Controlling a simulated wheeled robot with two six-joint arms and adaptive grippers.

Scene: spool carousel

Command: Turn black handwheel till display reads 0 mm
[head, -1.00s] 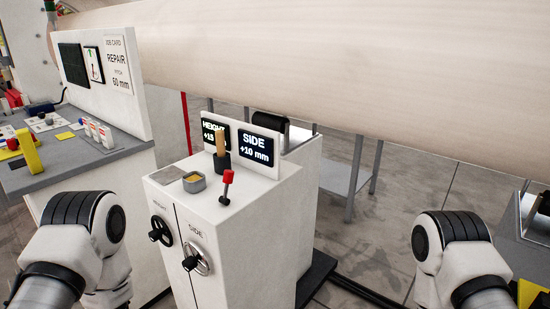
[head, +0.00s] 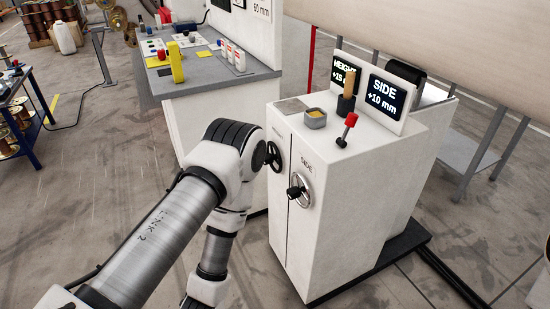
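The black handwheel (head: 273,156) is on the front of the white cabinet (head: 350,215), on the left panel, partly close behind my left arm in the picture. A silver handwheel with a black knob (head: 303,192) is on the right panel, under the label SIDE. The HEIGHT display (head: 343,72) reads about +15, its end hidden by a wooden handle. The SIDE display (head: 385,96) reads +10 mm. My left arm reaches in front of the cabinet's left side, but its gripper is out of the frame. My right gripper is not in view.
On the cabinet top are a red-knobbed lever (head: 348,127), a wooden-handled tool (head: 348,95) and a small grey cup (head: 315,119). A grey workbench (head: 215,75) stands behind left. A blue rack with spools (head: 18,120) is far left. Floor on the left is open.

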